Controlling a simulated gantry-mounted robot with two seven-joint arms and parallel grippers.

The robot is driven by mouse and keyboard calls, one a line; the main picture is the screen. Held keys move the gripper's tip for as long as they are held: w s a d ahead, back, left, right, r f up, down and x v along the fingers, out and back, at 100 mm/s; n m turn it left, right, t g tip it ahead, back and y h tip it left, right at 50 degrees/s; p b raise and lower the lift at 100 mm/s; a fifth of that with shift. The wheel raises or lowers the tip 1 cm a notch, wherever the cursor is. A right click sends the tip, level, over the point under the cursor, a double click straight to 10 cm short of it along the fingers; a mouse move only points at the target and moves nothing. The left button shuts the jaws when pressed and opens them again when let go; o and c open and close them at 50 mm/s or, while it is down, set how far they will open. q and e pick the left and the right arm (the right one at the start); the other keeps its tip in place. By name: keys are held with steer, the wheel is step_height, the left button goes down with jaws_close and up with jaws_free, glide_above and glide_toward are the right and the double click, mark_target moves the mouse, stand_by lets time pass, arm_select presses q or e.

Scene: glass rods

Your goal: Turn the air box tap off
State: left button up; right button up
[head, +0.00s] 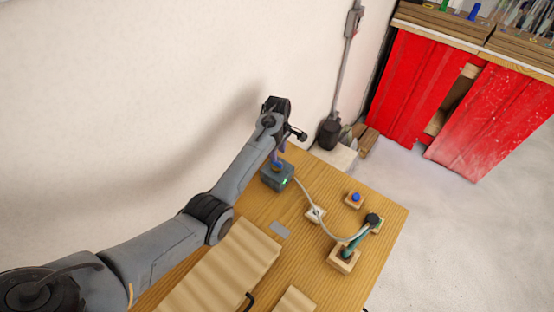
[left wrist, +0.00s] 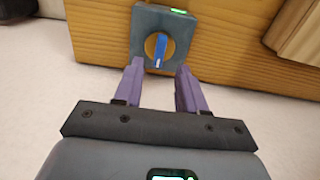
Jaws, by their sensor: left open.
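The air box (head: 273,179) is a dark grey-green box with a small green light, near the table's back edge beside the wall in the head view. In the left wrist view, the air box (left wrist: 143,21) shows its face. Its tap (left wrist: 160,48) is a round brass-coloured disc with a blue handle bar, which stands close to upright in that picture. My left gripper (left wrist: 160,66) is open, its two purple fingers just short of the tap, one to each side, with nothing between them. In the head view, my left gripper (head: 279,156) is at the box, partly hidden by its wrist.
A pale hose (head: 304,191) runs from the box past a small white-topped block (head: 315,214) to a teal-handled tool (head: 354,244) on a wooden stand. A blue knob (head: 355,197) sits on a small block. Wooden boards (head: 235,262) lie at the front left.

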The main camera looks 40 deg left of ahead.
mark_target(277, 162)
arm_select(q)
steer(key=shift+f, duration=2.9)
steer(key=shift+c, duration=0.3)
jaws_close()
